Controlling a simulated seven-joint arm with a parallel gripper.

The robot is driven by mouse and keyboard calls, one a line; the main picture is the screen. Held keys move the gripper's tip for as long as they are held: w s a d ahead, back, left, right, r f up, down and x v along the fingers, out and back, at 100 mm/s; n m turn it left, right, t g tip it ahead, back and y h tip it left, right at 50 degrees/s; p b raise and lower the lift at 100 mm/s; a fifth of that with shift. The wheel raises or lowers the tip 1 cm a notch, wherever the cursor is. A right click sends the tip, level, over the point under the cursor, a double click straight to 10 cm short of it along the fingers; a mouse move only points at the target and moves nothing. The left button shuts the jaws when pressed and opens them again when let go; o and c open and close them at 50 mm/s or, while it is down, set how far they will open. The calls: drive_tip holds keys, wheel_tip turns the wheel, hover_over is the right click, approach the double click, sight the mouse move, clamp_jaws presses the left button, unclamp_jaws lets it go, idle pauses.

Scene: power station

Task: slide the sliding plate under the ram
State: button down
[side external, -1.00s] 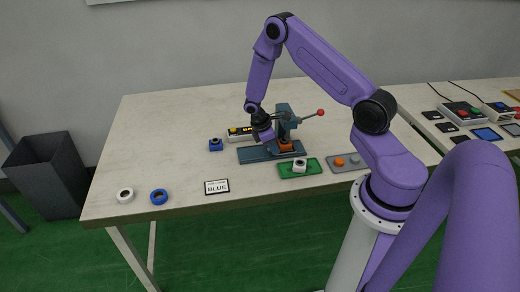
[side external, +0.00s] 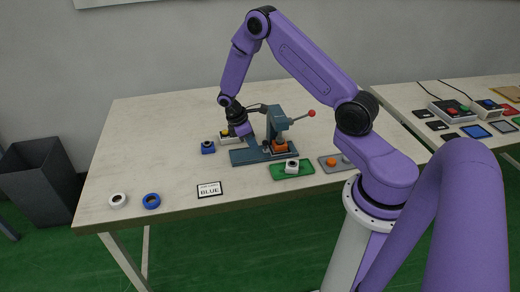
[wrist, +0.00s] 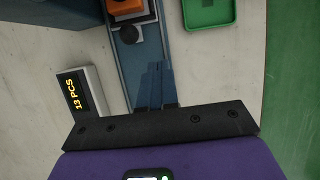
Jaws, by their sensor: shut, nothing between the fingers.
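The press is blue-grey, with a long flat base (side external: 248,156), an upright column and ram head (side external: 279,120), and a lever ending in a red knob (side external: 311,113). An orange block (side external: 281,146) sits at the right end of the base, below the ram head; it also shows at the top of the wrist view (wrist: 125,7). Beside it in the wrist view is a small grey plate with a dark round part (wrist: 128,34); I cannot tell surely whether this is the sliding plate. My gripper (side external: 247,142) is shut and empty over the base, left of the block. Its fingertips (wrist: 158,68) are close together, apart from the plate.
A counter reading "13 PCS" (wrist: 78,92) and a blue block with a dark ring (side external: 208,147) stand beside the base. A "BLUE" card (side external: 209,190) lies nearer the table edge. The left table is mostly clear.

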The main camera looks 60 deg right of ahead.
drive_tip(key=v, duration=0.5)
drive_tip(key=shift+r, duration=0.35)
drive_tip(key=shift+a, duration=0.15)
drive_tip(key=s+a+r+n+t+y, duration=0.1)
drive_tip(key=s+a+r, duration=0.45)
drive_tip(key=a, duration=0.25)
drive_tip(key=s+a+r+n+t, duration=0.1)
drive_tip(key=s+a+r+t, duration=0.1)
drive_tip(key=s+a+r, duration=0.35)
drive_tip(key=s+a+r+y, duration=0.1)
drive_tip(key=s+a+r, duration=0.2)
drive_tip(key=s, duration=0.6)
drive_tip(key=s+a+r+n+y, duration=0.1)
drive_tip(key=s+a+r, duration=0.1)
drive_tip(key=s, duration=0.6)
drive_tip(key=shift+s+a+r+n+y, duration=0.3)
drive_tip(key=shift+s+a+r, duration=0.05)
drive_tip(key=shift+s+r, duration=0.1)
